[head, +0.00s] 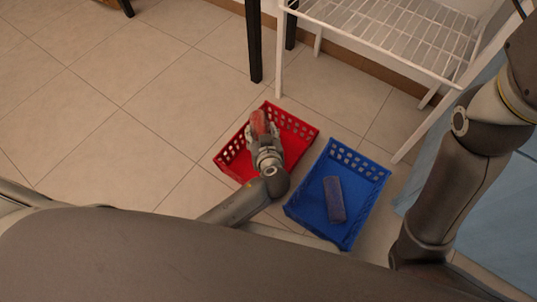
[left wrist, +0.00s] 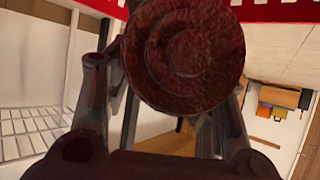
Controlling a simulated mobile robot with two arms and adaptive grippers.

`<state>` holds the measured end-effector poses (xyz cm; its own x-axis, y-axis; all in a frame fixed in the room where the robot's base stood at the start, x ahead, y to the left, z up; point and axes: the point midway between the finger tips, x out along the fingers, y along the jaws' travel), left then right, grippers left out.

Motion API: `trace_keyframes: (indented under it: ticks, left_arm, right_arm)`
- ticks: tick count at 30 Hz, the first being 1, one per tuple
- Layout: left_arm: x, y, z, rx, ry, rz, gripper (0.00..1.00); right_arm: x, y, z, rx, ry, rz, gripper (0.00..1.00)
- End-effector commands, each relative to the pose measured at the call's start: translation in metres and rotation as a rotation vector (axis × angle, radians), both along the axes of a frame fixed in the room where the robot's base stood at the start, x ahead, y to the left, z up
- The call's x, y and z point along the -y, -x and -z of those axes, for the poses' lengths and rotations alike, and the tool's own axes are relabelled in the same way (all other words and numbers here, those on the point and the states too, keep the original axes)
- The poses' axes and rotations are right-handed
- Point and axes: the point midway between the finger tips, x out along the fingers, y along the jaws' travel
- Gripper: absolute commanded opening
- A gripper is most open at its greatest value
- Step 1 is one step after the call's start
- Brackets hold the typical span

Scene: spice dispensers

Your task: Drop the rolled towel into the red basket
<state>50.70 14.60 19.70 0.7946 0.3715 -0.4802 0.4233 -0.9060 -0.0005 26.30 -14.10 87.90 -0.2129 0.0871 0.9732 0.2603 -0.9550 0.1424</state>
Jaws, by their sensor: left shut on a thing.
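A dark red rolled towel (head: 258,122) is held in my left gripper (head: 263,134), over the red basket (head: 299,128) in the head view. In the left wrist view the towel (left wrist: 185,55) shows its spiral end close to the camera, between the two fingers. The red basket (left wrist: 282,10) shows as a strip along the top there. My left gripper is shut on the towel. I cannot tell how far the towel is above the basket floor. My right arm is at the right of the head view, with its gripper not visible.
A blue basket (head: 303,207) stands right of the red one, with a purple-blue rolled towel (head: 335,199) inside. A white wire rack (head: 390,30) and a dark leg (head: 254,40) stand behind. The tiled floor (head: 110,130) at left is clear.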

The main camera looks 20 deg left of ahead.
Motion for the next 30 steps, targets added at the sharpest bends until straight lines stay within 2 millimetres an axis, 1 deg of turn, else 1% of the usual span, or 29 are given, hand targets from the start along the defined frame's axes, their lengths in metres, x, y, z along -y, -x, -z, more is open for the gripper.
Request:
trace_keyframes:
  ticks: [3, 12, 13, 18, 26, 30]
  left_arm:
    - [-0.0002, -0.0004, 0.0049, 0.001, 0.0, 0.0, 0.24]
    - [0.0, -0.0002, 0.0048, 0.001, 0.0, 0.0, 0.24]
    - [0.0, -0.0003, 0.0047, 0.001, 0.0, 0.0, 0.54]
    - [0.0, -0.0002, 0.0049, 0.0, 0.0, 0.0, 0.76]
    - [0.0001, 0.0001, 0.0055, -0.001, 0.0, 0.0, 0.76]
    - [0.0025, 0.0039, 0.0034, -0.001, 0.003, 0.001, 0.76]
  right_arm:
    - [-0.0002, 0.0035, -0.0004, 0.014, 0.0, 0.0, 0.75]
    - [-0.0004, 0.0044, -0.0023, 0.017, 0.001, 0.001, 0.75]
    - [-0.0004, 0.0044, -0.0023, 0.017, 0.001, 0.001, 0.75]
    - [-0.0004, 0.0046, -0.0022, 0.017, 0.001, 0.001, 0.75]
    - [-0.0003, 0.0045, -0.002, 0.017, 0.001, 0.001, 0.75]
    - [-0.0002, 0.0031, -0.0016, 0.012, 0.0, 0.001, 0.75]
